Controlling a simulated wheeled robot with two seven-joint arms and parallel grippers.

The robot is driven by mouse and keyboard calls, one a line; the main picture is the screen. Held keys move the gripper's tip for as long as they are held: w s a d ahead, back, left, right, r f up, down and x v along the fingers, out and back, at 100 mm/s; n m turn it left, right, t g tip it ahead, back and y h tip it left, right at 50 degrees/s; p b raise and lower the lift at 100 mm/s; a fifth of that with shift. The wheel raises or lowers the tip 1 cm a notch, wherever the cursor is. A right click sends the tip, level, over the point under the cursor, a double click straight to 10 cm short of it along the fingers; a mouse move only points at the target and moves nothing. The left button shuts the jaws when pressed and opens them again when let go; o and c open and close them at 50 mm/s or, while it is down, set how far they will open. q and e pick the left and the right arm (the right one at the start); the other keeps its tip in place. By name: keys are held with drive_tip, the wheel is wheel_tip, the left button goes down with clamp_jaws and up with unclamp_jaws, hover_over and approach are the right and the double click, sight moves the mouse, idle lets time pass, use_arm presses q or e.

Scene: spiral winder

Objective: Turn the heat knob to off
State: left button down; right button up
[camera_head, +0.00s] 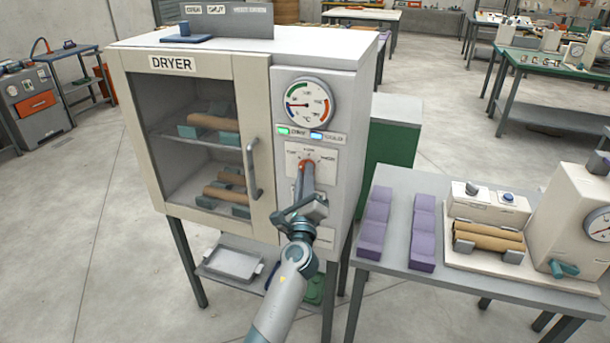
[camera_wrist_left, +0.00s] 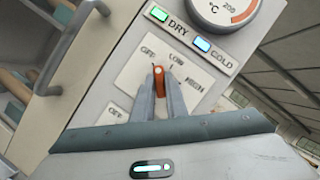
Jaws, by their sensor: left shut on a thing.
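The heat knob (camera_wrist_left: 158,78) is a small orange knob on the white dial plate (camera_wrist_left: 131,74) of the dryer (camera_head: 172,64). The plate reads OFF, LOW and HIGH. In the left wrist view the knob's tip points between the OFF and LOW labels. My left gripper (camera_head: 306,166) is shut on the knob, one finger on each side; its fingers also show in the left wrist view (camera_wrist_left: 160,92). The fingers hide the knob's lower part. My right gripper is not in view.
The dryer door handle (camera_head: 254,169) sticks out left of my left gripper. A temperature gauge (camera_head: 306,103), a lit green DRY lamp (camera_head: 283,130) and a blue COLD lamp (camera_head: 317,135) are above the knob. A grey table (camera_head: 398,262) with purple blocks (camera_head: 423,232) stands at the right.

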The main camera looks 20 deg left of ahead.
use_arm(q)
drive_tip(key=n+g+y+p, duration=0.1)
drive_tip(key=n, duration=0.3)
drive_tip(key=c, duration=1.8)
unclamp_jaws()
drive_tip(key=shift+o, duration=0.2)
